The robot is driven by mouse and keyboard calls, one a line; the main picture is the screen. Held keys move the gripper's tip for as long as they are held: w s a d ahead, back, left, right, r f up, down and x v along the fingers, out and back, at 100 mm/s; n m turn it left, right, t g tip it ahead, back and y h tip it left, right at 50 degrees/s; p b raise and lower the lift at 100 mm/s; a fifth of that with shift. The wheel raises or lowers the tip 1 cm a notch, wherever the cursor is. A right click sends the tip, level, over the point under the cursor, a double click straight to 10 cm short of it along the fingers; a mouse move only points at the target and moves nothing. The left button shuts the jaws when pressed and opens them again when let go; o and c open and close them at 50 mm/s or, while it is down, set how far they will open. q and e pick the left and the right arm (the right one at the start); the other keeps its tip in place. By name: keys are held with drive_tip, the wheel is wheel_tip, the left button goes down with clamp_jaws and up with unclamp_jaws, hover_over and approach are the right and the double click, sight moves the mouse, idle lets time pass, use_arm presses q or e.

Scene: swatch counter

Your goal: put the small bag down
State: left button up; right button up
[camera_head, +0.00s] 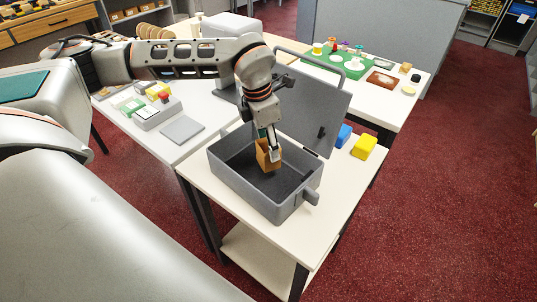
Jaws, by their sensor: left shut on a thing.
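A small brown bag (264,158) is held in my left gripper (271,151), whose fingers are shut on it. The bag is inside or just over the open grey case (227,178); I cannot tell whether it touches the case floor. The case stands on a white table with its lid (312,110) raised at the back. My right gripper does not show.
A yellow block (363,147) and a blue block (343,135) sit on the table right of the case. At left are a grey box (157,113) and a flat grey pad (182,129). A green mat (322,57) with several small items lies on the far table. The table in front of the case is clear.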

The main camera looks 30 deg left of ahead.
use_arm(q)
wheel_tip(320, 180, down, 4)
idle(0.4)
drive_tip(key=shift+f, duration=0.15)
drive_tip(key=o, duration=0.7)
drive_tip(key=shift+o, duration=0.2)
